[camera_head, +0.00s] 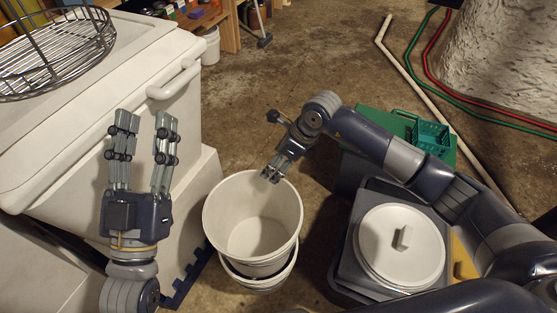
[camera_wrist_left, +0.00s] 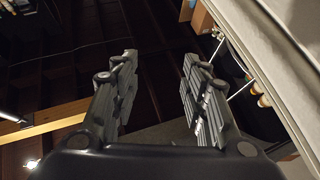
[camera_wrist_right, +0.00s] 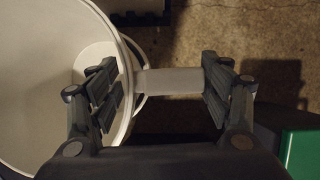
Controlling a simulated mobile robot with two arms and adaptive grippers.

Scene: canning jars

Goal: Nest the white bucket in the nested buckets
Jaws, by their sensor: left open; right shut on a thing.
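The white bucket (camera_head: 253,185) is in the middle of the head view, upright and empty inside. Directly beneath it shows the rim of the nested buckets (camera_head: 265,288), also white, standing on the floor. I cannot tell how far the upper bucket sits inside them. My right gripper (camera_head: 271,175) is shut on the white bucket at its far right rim. In the right wrist view the bucket's wall (camera_wrist_right: 45,80) is at left, with a pale band between the fingers (camera_wrist_right: 168,85). My left gripper (camera_head: 146,118) is open and empty, raised at left over the white chest.
A white chest (camera_head: 120,110) with a wire rack (camera_head: 50,55) fills the left. A white lidded pot (camera_head: 400,245) stands at right on a dark box. A green crate (camera_head: 430,135) is behind it. Bare floor (camera_head: 290,65) lies beyond the buckets.

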